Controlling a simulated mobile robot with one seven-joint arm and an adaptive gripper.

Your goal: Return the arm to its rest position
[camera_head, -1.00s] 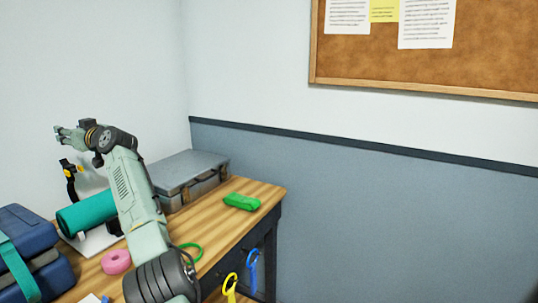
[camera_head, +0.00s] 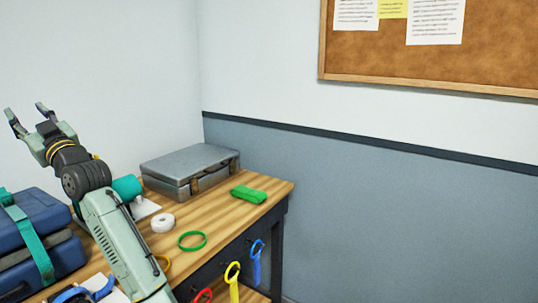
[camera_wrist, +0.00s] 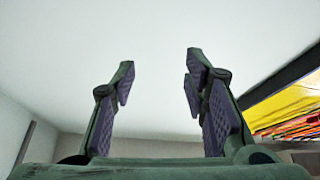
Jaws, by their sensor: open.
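My gripper (camera_head: 27,116) is raised at the left of the head view, above the table and in front of the pale wall. Its fingers are spread apart with nothing between them. In the wrist view my gripper (camera_wrist: 158,85) shows two fingers with purple pads, wide apart and empty, against a pale ceiling. My arm slants up from the bottom of the head view and hides part of the table and of a teal roll (camera_head: 127,187).
The wooden table (camera_head: 222,222) holds a grey case (camera_head: 190,168), green bundle (camera_head: 248,194), white tape roll (camera_head: 163,223), green ring (camera_head: 192,241) and strapped blue case (camera_head: 45,225). Blue (camera_head: 257,262), yellow (camera_head: 233,280) and red (camera_head: 203,296) straps hang at its front. Air above is clear.

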